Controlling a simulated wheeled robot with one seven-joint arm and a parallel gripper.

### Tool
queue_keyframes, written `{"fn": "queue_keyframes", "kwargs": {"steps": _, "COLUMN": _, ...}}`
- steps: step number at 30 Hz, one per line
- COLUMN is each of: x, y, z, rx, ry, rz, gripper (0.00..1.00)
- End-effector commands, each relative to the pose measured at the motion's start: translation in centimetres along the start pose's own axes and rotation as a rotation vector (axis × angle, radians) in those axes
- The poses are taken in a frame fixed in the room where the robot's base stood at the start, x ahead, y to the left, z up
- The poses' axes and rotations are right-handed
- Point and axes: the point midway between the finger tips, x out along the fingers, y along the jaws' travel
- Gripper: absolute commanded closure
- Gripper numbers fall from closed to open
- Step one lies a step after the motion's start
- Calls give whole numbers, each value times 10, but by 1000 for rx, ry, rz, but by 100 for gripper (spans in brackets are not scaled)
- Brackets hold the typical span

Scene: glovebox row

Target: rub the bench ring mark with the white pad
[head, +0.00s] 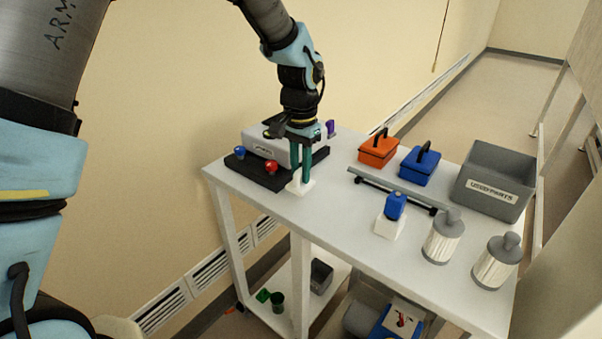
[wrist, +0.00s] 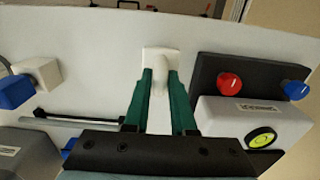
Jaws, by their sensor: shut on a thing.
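The white pad (head: 300,187) is at the front-left edge area of the white bench (head: 340,215). It also shows in the wrist view (wrist: 161,60), with its white stem between the fingers. My gripper (head: 300,176), with green fingers, points down and is shut on the pad; its fingertips also show in the wrist view (wrist: 161,78). The pad's base is at or very near the bench top; I cannot tell if it touches. I see no ring mark on the bare bench; it may be hidden under the pad or gripper.
A black plate with a grey box (head: 262,146), red knob (head: 271,167) and blue knob (head: 239,151) stands close left. To the right are an orange box (head: 378,150), blue box (head: 419,167), a long bar (head: 395,192), a white block (head: 389,226), canisters and a grey bin (head: 494,180).

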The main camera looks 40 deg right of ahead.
Motion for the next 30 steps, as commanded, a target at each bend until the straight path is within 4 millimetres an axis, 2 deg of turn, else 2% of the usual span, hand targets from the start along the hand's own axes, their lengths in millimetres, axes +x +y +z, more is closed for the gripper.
{"fn": "queue_keyframes", "kwargs": {"steps": 1, "x": -9, "y": -1, "z": 0, "rx": -1, "ry": 1, "rz": 0, "gripper": 100}}
{"fn": "queue_keyframes", "kwargs": {"steps": 10, "x": -35, "y": -3, "z": -2, "rx": -3, "ry": 1, "rz": 0, "gripper": 100}}
{"fn": "queue_keyframes", "kwargs": {"steps": 23, "x": -38, "y": -4, "z": -2, "rx": -5, "ry": 0, "rz": 0, "gripper": 100}}
{"fn": "queue_keyframes", "kwargs": {"steps": 26, "x": -35, "y": -12, "z": 2, "rx": -26, "ry": -1, "rz": 1, "gripper": 100}}
{"fn": "queue_keyframes", "kwargs": {"steps": 30, "x": -22, "y": -50, "z": 18, "rx": -122, "ry": -3, "rz": 8, "gripper": 100}}
